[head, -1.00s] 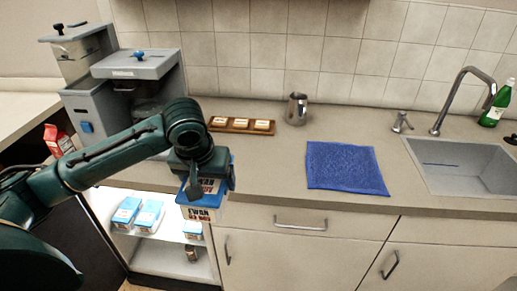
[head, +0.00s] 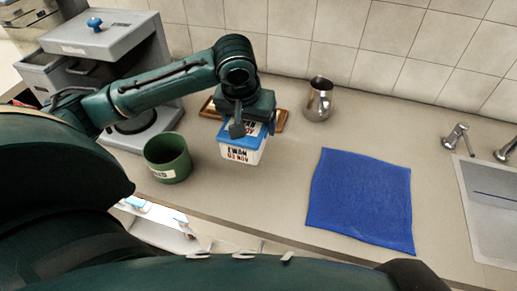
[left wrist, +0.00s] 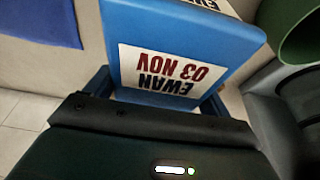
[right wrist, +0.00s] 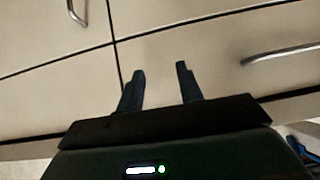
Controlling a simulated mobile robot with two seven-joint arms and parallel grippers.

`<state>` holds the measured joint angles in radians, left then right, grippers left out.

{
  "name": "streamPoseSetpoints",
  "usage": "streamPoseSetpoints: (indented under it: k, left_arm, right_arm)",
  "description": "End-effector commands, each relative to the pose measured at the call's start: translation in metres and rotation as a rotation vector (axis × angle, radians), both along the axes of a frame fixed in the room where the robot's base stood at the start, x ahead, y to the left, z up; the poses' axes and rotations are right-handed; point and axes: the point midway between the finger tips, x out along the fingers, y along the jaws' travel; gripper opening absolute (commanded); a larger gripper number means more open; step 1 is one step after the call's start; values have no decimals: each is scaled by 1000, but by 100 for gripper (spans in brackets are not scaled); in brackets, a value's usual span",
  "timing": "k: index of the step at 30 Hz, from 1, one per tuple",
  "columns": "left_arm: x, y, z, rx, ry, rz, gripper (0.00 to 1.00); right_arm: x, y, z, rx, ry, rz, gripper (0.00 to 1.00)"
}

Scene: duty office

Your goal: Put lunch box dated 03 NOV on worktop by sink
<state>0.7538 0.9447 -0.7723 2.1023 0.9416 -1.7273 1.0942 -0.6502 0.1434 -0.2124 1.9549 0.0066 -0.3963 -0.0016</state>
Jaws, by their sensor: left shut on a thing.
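The lunch box (head: 243,153) is white with a blue lid, and its label reads EWAN 03 NOV. In the left wrist view the same label shows upside down on the box (left wrist: 150,28). My left gripper (head: 240,126) is shut on the box and holds it over the worktop (head: 285,185), left of the blue cloth. I cannot tell whether its base touches the surface. The sink (head: 492,225) is at the far right, partly out of view. My right gripper (right wrist: 160,69) is open and empty in front of the cabinet fronts; the head view does not show it.
A green pot (head: 168,160) stands close left of the box. A wooden tray (head: 283,120) and a metal jug (head: 319,99) are behind it. A blue cloth (head: 360,200) lies left of the sink. Bare worktop lies between box and cloth. A grey machine (head: 105,45) stands back left.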

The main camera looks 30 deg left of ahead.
Motion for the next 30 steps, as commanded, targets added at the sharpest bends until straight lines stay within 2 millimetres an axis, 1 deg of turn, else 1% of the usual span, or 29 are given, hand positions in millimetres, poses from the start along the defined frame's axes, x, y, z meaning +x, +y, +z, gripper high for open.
streamPoseSetpoints:
  k: [3,6,11,18,21,30]
  left_arm:
    - [-1,1,-23,1,5,1,48]
    - [-1,1,-41,1,4,2,48]
    - [0,0,-56,-1,1,1,48]
    - [0,0,-87,-1,1,1,48]
    - [0,0,-93,-1,1,1,48]
    - [0,0,-95,-1,1,1,48]
  right_arm:
    - [0,0,0,0,1,0,36]
    - [0,0,0,0,0,0,36]
    - [0,0,0,0,0,0,36]
    - [0,0,1,-2,3,1,36]
    - [-1,0,1,-2,2,1,36]
    - [-1,0,1,-2,3,2,36]
